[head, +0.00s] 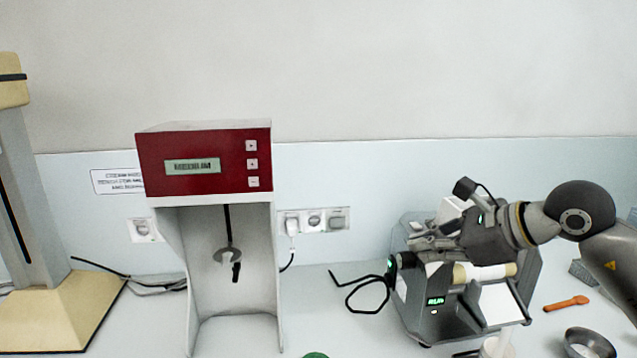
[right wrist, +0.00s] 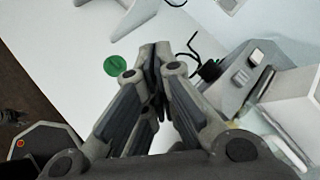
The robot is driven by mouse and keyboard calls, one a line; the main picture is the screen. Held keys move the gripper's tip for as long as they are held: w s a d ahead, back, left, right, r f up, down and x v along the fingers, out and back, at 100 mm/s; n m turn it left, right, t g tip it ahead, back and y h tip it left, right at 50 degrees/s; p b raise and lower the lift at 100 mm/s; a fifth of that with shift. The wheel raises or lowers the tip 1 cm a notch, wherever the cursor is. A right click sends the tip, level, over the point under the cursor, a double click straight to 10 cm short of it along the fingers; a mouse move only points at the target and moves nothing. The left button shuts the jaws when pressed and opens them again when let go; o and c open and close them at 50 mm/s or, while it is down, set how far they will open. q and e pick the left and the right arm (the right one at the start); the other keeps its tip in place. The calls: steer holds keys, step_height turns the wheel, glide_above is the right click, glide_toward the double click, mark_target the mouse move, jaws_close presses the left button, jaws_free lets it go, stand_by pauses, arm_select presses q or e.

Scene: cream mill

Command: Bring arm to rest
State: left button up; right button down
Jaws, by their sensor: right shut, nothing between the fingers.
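My right gripper (head: 428,243) comes in from the right in the head view and hovers over or just in front of the grey machine (head: 434,325) with green displays. In the right wrist view its fingers (right wrist: 156,55) are closed together with nothing between them. The machine has a white and beige roller (head: 487,272) and shows partly behind my gripper; its light grey body also shows in the right wrist view (right wrist: 238,78). My left gripper is not in either view.
A red-topped mixer (head: 203,162) reading "MEDIUM" stands left of centre. A beige-based stand (head: 66,310) is at far left. A green disc (right wrist: 117,62), orange spoon (head: 566,303) and metal ring (head: 588,343) lie on the worktop. Black cable loops between mixer and machine.

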steer(key=s+a+r+m+y, duration=0.2)
steer(key=s+a+y, duration=0.2)
steer(key=a+y, duration=0.25)
steer(key=s+a+r+m+y, duration=0.2)
steer(key=s+a+y, duration=0.1)
steer(key=a+y, duration=0.3)
steer(key=w+d+f+m+t+h, duration=0.15)
steer(key=d+m+t+h, duration=0.45)
steer(key=m, duration=0.7)
steer(key=w+d+f+m+t+h, duration=0.1)
steer(key=d+f+m+t+h, duration=0.2)
steer(key=d+m+t+h, duration=0.75)
steer(key=s+d+f+m+g+h, duration=0.1)
steer(key=s+f+m+g+h, duration=0.2)
steer(key=f+m, duration=0.55)
steer(key=d+f+m+g+h, duration=0.1)
steer(key=f+m+g+h, duration=0.1)
steer(key=f+m+g, duration=0.6)
steer(key=s+a+f+m+g+y, duration=0.3)
steer(key=s+f+g, duration=0.7)
steer(key=s+f, duration=1.4)
step_height(320, 180, down, 24)
steer(key=s+g+h, duration=0.1)
steer(key=s, duration=0.1)
steer(key=s+d+f+g, duration=0.1)
steer(key=s+d+f, duration=0.1)
steer(key=s+f, duration=1.4)
steer(key=shift+s+d+f+m+h, duration=0.2)
steer(key=shift+s+d+m+h, duration=0.05)
steer(key=shift+m+h, duration=0.05)
